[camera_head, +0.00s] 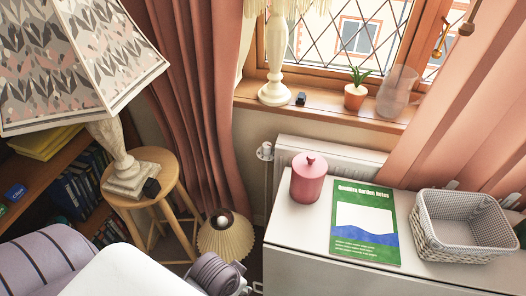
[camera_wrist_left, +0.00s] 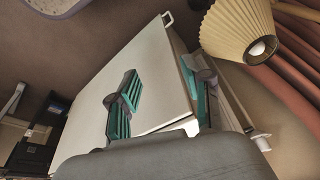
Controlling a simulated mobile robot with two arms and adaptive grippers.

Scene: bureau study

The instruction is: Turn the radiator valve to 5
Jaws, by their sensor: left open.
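The radiator valve (camera_head: 265,152) is a small white knob at the left end of the white radiator (camera_head: 338,158), above a thin pipe, under the window sill. Its markings are too small to read. My left gripper (camera_wrist_left: 165,100) is open and empty in the left wrist view, its teal finger pads well apart in front of a white cabinet side. In the head view my left arm comes in at the bottom left, and its fingertips are not visible. A small white part (camera_wrist_left: 262,142) in the wrist view may be the valve; I cannot tell. My right gripper is not in view.
A white cabinet (camera_head: 330,270) stands before the radiator, bearing a pink pot (camera_head: 308,178), a green book (camera_head: 364,225) and a wicker basket (camera_head: 468,225). A pleated lampshade (camera_head: 224,236) lies low beside my arm. A wooden stool (camera_head: 155,180) holds a lamp. Curtains hang beside the window.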

